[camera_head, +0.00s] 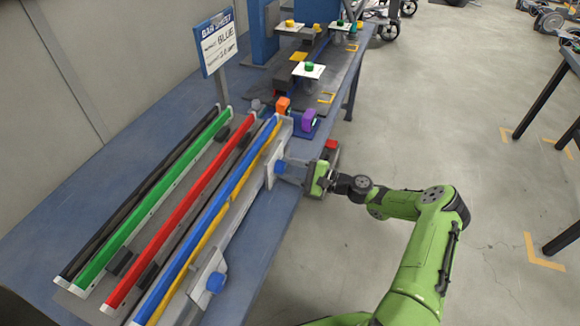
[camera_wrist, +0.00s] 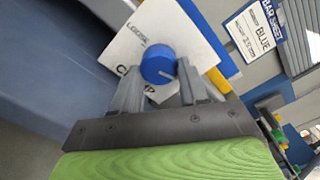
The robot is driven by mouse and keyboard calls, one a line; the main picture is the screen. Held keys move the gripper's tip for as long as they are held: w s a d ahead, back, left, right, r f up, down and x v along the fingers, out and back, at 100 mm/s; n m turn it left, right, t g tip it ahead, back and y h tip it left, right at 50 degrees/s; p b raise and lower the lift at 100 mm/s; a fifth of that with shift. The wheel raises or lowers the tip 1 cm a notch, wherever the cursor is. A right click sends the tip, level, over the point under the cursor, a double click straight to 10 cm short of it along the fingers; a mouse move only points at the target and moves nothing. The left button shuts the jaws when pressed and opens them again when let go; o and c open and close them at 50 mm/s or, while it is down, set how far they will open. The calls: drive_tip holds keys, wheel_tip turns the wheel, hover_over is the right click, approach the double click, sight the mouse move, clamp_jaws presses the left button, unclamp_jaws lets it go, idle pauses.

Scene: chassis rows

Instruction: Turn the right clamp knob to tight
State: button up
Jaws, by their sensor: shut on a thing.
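The right clamp knob is a blue round knob (camera_head: 280,167) on a pale plate at the far end of the bar fixture. In the wrist view this knob (camera_wrist: 158,64) sits between my two fingers, on a white plate (camera_wrist: 186,35) with "LOOSE" printed at its upper left. Other lettering is partly hidden by my fingers. A small pale mark shows on the knob's lower right face. My gripper (camera_head: 291,170) reaches in from the right, and it also shows in the wrist view (camera_wrist: 158,76), shut on the knob. A second blue knob (camera_head: 216,282) is on the nearer plate.
Black, green, red (camera_head: 180,240), blue and yellow bars lie along the blue bench (camera_head: 265,255). A sign reading "BLUE" (camera_head: 218,42) stands behind them. Orange and purple (camera_head: 309,117) blocks stand past the fixture.

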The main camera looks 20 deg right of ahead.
drive_tip(key=shift+f+m+p, duration=0.1)
drive_tip(key=shift+m+p, duration=0.2)
drive_tip(key=shift+m, duration=0.9)
drive_tip(key=o, duration=1.1)
drive_tip(key=shift+c, duration=0.2)
drive_tip(key=v, duration=1.6)
drive_tip(key=shift+p, duration=0.35)
